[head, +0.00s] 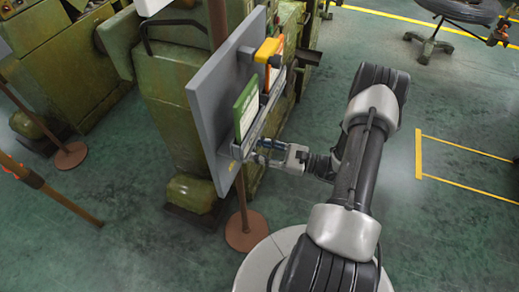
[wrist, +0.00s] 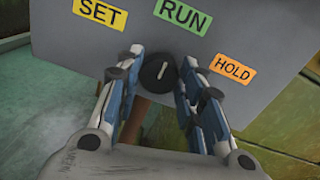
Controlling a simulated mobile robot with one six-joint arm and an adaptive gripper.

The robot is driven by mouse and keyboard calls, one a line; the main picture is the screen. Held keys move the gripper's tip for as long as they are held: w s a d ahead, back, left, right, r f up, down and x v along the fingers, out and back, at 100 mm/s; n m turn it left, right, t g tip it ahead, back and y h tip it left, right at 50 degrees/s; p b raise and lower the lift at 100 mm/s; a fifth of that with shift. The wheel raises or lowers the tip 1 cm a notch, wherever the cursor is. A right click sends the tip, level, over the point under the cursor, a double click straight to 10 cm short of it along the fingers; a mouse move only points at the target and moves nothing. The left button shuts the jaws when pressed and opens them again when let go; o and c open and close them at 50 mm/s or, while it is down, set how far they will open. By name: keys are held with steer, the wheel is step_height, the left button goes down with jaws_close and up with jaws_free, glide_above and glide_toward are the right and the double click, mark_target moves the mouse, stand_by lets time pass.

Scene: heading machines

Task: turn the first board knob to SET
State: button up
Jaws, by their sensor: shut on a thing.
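A round black knob (wrist: 157,74) with a white pointer line sits on the grey board (wrist: 90,50) in the wrist view. The line points up and slightly right, towards the green RUN label (wrist: 182,14). The yellow SET label (wrist: 100,12) is at upper left and the orange HOLD label (wrist: 233,71) at right. My gripper (wrist: 162,60) has one finger on each side of the knob and is shut on it. In the head view my gripper (head: 262,152) reaches the lower part of the board (head: 207,100); the knob is hidden there.
A rack on the board's face holds a green-framed card (head: 246,107). A yellow-orange object (head: 267,50) sits higher on the board. Green machines (head: 165,85) stand behind. The board's post has a round brown base (head: 246,231). Open floor lies to the right.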

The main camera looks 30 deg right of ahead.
steer(key=c, duration=0.5)
steer(key=shift+o, duration=0.2)
steer(key=shift+n, duration=0.3)
steer(key=n+b, duration=0.3)
steer(key=n, duration=0.2)
steer(key=shift+n, duration=0.3)
steer(key=n+b, duration=0.3)
steer(key=n, duration=0.2)
steer(key=shift+a+h, duration=0.1)
steer(key=shift+h, duration=0.3)
steer(key=shift+n, duration=0.3)
steer(key=o, duration=1.1)
